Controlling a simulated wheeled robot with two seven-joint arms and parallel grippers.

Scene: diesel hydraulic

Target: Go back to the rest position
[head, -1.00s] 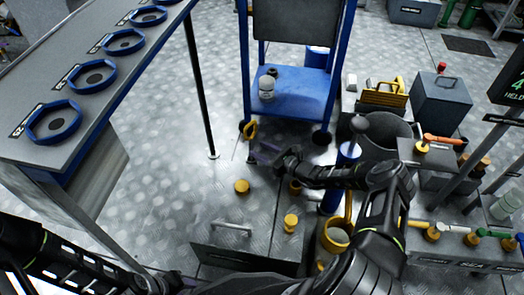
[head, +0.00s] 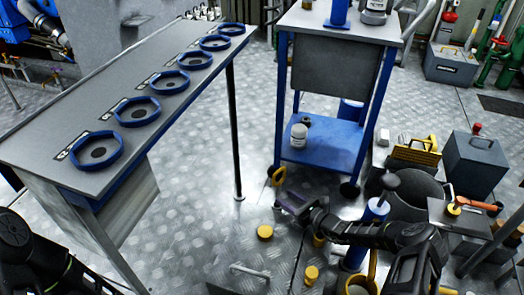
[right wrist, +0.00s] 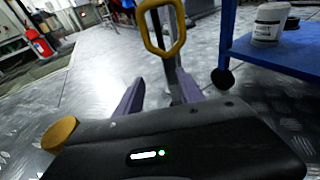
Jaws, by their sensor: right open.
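My right gripper (head: 286,202) is open, with its purple fingers near the floor in front of the blue cart. In the right wrist view its fingers (right wrist: 158,92) are apart with nothing held between them. A yellow loop handle (head: 278,176) is just beyond the fingertips; it also shows in the right wrist view (right wrist: 162,28). I cannot tell whether the handle touches a finger. My left arm shows at the lower left, but its gripper is out of view.
A long bench (head: 185,85) with several blue octagonal rings runs along the left. The blue cart (head: 325,150) carries a white jar (head: 298,135) on its lower shelf. Yellow caps (head: 265,232) lie on the floor. A dark tub (head: 415,190) and grey box (head: 475,162) crowd the right.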

